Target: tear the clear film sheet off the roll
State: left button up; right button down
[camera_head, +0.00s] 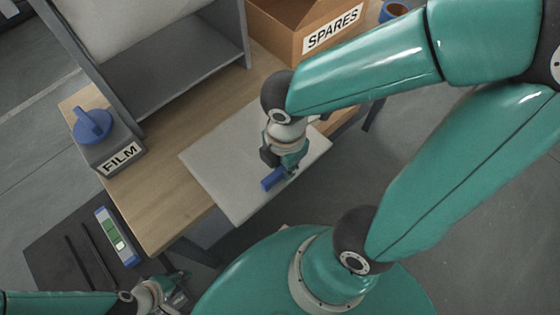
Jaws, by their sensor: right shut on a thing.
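A grey block labelled FILM (121,158) stands at the left of the wooden table, with a round blue part (92,125) on top. I cannot make out a clear film sheet. My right gripper (278,177) is shut on a small blue block (271,180), over the pale flat sheet or board (225,175) on the table. The gripper partly hides the block, and I cannot tell whether the block touches the board. My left gripper (180,287) is low at the bottom left, well away from the FILM block. It is too small and dark to tell its opening.
A grey open shelf (190,75) stands behind the FILM block. A brown box labelled SPARES (290,30) is at the back, near a blue round container (394,10). A dark surface at lower left bears a white-and-blue item with green parts (115,236).

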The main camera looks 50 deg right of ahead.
jog(key=s+b, duration=0.6)
jog(key=s, duration=0.1)
jog(key=shift+s+a+r+b, duration=0.15)
jog(key=shift+s+a+b, duration=0.05)
jog(key=shift+s+b, duration=0.15)
dwell(1.1)
dwell(0.3)
notch_tip(320, 180, up, 8)
jog(key=s+p, duration=0.2)
jog(key=p, duration=0.5)
dwell(0.4)
